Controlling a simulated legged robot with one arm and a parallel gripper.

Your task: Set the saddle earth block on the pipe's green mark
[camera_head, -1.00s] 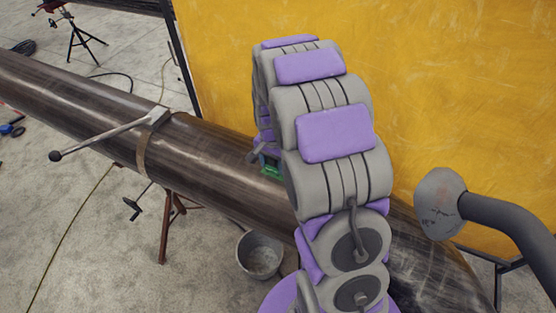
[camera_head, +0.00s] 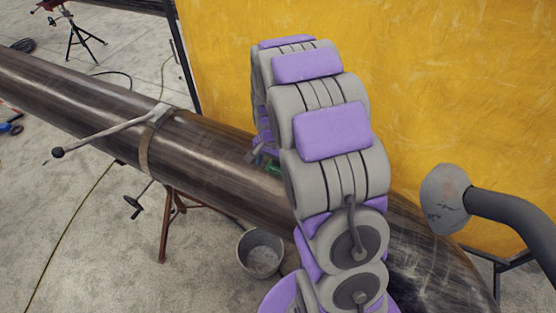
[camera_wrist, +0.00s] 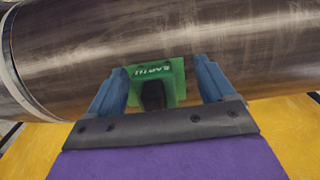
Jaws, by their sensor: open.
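The saddle earth block (camera_wrist: 168,80) is green with white lettering, upside down in the wrist view, and has a dark knob facing my gripper. It is against the pipe (camera_wrist: 230,40), between the two blue fingers of my gripper (camera_wrist: 160,76). The fingers are open, with visible gaps beside the block. In the head view, a small piece of green (camera_head: 273,168) shows on top of the pipe (camera_head: 215,165), and my arm hides most of it.
A clamp with a long handle (camera_head: 105,135) grips the pipe to the left. A metal bucket (camera_head: 261,254) stands on the floor below the pipe. A yellow screen (camera_head: 430,80) rises close behind. A dark bent tube with a round end (camera_head: 445,198) is at right.

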